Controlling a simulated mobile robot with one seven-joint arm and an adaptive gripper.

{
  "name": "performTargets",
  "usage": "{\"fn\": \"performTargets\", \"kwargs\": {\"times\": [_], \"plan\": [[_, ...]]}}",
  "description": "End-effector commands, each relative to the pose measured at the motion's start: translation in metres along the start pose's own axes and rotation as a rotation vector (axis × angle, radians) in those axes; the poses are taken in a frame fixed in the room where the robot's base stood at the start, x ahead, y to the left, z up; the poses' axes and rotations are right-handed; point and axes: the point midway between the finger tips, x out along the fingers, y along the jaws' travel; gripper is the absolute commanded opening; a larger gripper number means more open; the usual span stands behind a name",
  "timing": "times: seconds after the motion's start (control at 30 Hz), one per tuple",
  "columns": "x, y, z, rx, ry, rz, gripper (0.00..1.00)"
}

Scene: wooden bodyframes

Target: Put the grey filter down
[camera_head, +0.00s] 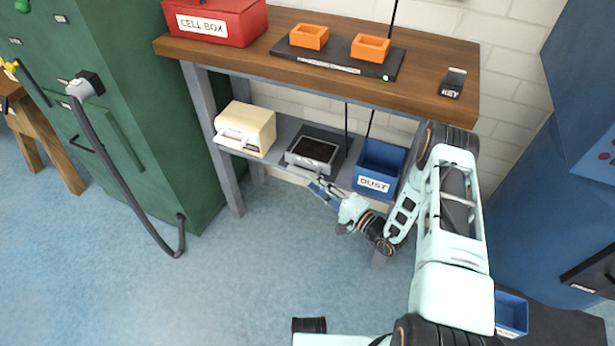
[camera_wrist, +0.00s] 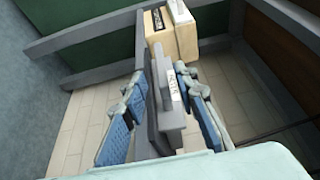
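A low grey unit with a dark top (camera_head: 314,150) sits on the lower shelf, between a cream box and a blue bin; I take it to be the grey filter or its holder, and cannot tell which. In the wrist view a grey block with a pale label (camera_wrist: 168,118) shows between my fingers, its lettering too small to read. My gripper (camera_head: 323,190) is at the front edge of the lower shelf, just in front of the grey unit. In the wrist view my gripper (camera_wrist: 160,85) has its blue-padded fingers spread apart, with nothing visibly clamped between them.
The cream box (camera_head: 246,128) and the blue DUST bin (camera_head: 379,169) flank the grey unit on the lower shelf (camera_head: 281,135). The wooden top (camera_head: 420,82) overhangs them. A green cabinet (camera_head: 150,90) stands left. Blue floor (camera_head: 260,270) is clear in front.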

Motion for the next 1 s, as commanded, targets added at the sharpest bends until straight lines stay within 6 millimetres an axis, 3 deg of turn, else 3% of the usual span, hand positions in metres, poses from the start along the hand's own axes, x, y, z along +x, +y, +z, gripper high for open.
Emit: {"fn": "performTargets", "kwargs": {"times": [0.2,0.4,1.0], "plan": [[-0.047,-0.001,-0.001,0.001,0.004,0.001,0.27],[-0.071,0.0,-0.001,0.0,0.002,0.0,0.27],[-0.075,0.0,0.0,-0.001,0.0,0.0,0.27]]}}
